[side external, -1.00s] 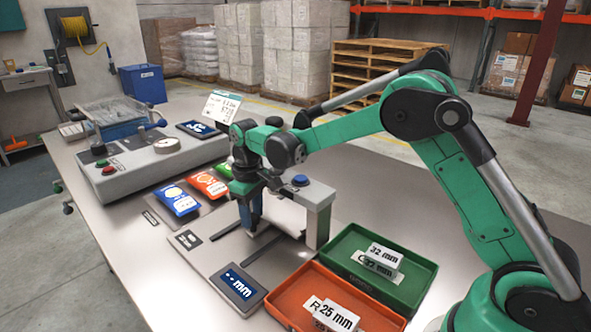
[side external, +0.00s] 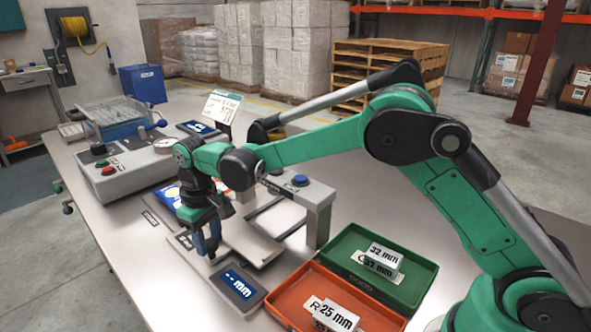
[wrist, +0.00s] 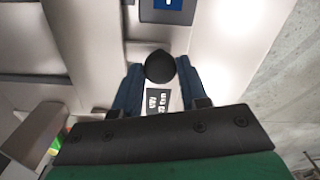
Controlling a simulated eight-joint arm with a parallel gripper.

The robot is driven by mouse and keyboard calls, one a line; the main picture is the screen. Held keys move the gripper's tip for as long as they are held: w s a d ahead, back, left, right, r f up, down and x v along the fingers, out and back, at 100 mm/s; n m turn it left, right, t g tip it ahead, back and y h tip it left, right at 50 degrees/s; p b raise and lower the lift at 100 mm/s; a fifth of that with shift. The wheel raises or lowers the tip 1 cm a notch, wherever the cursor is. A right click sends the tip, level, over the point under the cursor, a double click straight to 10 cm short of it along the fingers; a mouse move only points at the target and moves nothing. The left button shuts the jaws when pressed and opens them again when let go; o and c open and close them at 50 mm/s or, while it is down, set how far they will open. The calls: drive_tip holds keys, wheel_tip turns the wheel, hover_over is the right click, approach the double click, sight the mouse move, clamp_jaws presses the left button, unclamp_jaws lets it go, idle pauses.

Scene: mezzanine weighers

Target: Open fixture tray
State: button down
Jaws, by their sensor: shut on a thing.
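My gripper (side external: 208,246) points down at the front of the measuring fixture (side external: 319,225). In the wrist view my gripper (wrist: 160,70) has its two blue fingers closed on a round black knob (wrist: 160,65). The pale fixture tray (side external: 253,243) lies out from under the fixture's bridge, toward the left, with a gap showing behind it. The tray looks empty where it shows. My fingers hide the knob in the side view.
A display reading "-- mm" (side external: 238,287) stands close in front of my gripper. An orange bin (side external: 290,290) and a green bin (side external: 408,290) hold labelled blocks at the right. A weigher (side external: 130,172) and coloured packets, partly hidden by my arm, lie behind.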

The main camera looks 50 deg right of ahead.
drive_tip(key=shift+a, duration=0.4)
drive_tip(key=shift+w, duration=0.1)
drive_tip(key=shift+c, duration=2.3)
unclamp_jaws()
wheel_tip(320, 180, up, 6)
drive_tip(key=shift+f, duration=0.15)
drive_tip(key=shift+d, duration=0.1)
